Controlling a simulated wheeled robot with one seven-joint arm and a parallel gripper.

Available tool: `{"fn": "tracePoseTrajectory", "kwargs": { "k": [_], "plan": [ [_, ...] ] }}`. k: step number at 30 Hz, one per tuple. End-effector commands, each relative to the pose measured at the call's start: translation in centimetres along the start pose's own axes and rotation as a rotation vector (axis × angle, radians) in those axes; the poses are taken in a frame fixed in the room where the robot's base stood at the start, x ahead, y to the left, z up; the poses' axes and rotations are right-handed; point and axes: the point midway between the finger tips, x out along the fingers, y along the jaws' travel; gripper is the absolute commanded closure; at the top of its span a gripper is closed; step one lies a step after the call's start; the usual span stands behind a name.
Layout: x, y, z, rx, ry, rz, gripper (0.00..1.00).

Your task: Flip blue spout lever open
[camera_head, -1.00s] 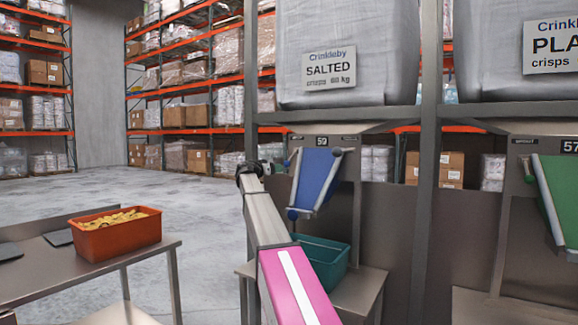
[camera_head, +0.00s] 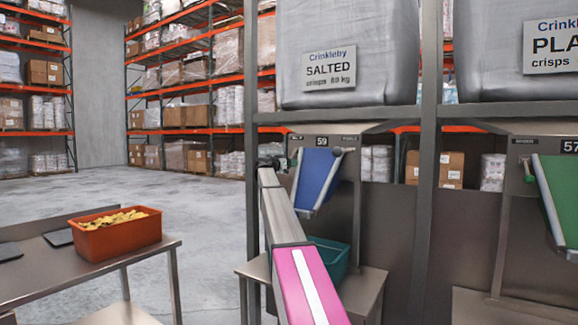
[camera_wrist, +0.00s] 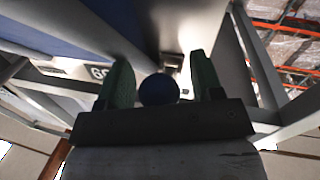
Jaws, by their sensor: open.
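The blue spout (camera_head: 318,176) hangs under the "SALTED" bag at station 59. In the wrist view a broad blue surface (camera_wrist: 50,30) fills the upper left. A round dark blue knob (camera_wrist: 158,90), apparently the lever's end, sits between the two green fingers of my gripper (camera_wrist: 160,80). The fingers are open, with a gap visible on each side of the knob. In the head view my gripper (camera_head: 272,161) is small and dark, just left of the spout's upper end. The lever's arm cannot be made out there.
A teal bin (camera_head: 329,257) stands on a metal stand (camera_head: 362,287) below the spout, partly behind my arm. A steel post (camera_head: 252,130) rises beside my gripper. A green spout (camera_head: 562,190) is at right. An orange crate of crisps (camera_head: 118,240) sits on the left table (camera_head: 35,285).

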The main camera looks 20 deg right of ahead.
Motion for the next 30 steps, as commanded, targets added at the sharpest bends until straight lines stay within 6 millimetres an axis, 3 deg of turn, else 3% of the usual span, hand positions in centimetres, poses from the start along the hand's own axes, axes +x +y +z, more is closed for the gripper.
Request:
{"fn": "tracePoseTrajectory", "kwargs": {
  "k": [8,14,23,30],
  "plan": [
    [0.3,0.0,0.0,0.0,0.0,0.0,0.4],
    [0.2,0.0,0.0,0.0,0.0,0.0,1.0],
    [0.1,0.1,-0.2,-0.006,-0.028,-0.006,1.0],
    [-0.5,0.4,-1.2,-0.029,-0.148,-0.029,1.0]
  ]
}}
